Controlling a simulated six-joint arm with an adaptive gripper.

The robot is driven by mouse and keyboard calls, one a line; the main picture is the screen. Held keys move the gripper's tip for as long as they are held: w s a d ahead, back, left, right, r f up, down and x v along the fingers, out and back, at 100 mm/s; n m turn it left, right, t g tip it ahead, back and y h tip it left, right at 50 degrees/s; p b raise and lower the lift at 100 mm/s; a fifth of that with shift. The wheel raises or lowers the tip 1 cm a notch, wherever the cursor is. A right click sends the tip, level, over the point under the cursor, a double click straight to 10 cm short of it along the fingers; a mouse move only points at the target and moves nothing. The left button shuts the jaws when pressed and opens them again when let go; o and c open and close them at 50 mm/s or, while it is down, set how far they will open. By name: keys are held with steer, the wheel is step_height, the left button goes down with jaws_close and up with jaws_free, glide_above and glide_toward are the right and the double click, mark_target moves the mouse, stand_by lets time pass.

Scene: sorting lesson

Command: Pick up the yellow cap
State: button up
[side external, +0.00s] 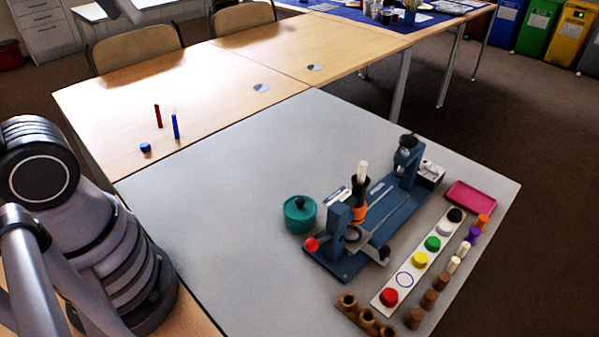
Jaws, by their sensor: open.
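The yellow cap (420,259) sits on a long white strip (405,279) at the right of the grey table. Nothing touches the yellow cap from above. My gripper is not in view; only parts of my arm show at the left.
A blue vise-like fixture (392,208) with upright parts stands left of the strip, a teal pot (300,214) beside it. Wooden and coloured pegs line the strip's right side. A pink tray (471,197) lies beyond. The grey table's left half is clear.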

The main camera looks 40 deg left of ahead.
steer(key=w+d+n+g+h, duration=0.2)
steer(key=w+d+n+h, duration=0.4)
steer(key=w, duration=0.5)
steer(key=w+d+f+n+g+h, duration=0.1)
steer(key=w+d+n+g+h, duration=0.15)
steer(key=w+d+n, duration=0.5)
steer(key=w+d+n+g+h, duration=0.25)
steer(key=w+d+h, duration=0.4)
steer(key=w, duration=0.75)
steer(key=y, duration=0.2)
glide_toward(420, 256)
steer(key=x, duration=0.3)
steer(key=shift+s+a+f, duration=0.1)
steer(key=shift+s+f, duration=0.05)
steer(key=shift+s, duration=0.05)
steer(key=shift+x, duration=3.15)
steer(key=shift+w, duration=0.15)
steer(key=shift+c, duration=0.4)
steer(key=c, duration=0.7)
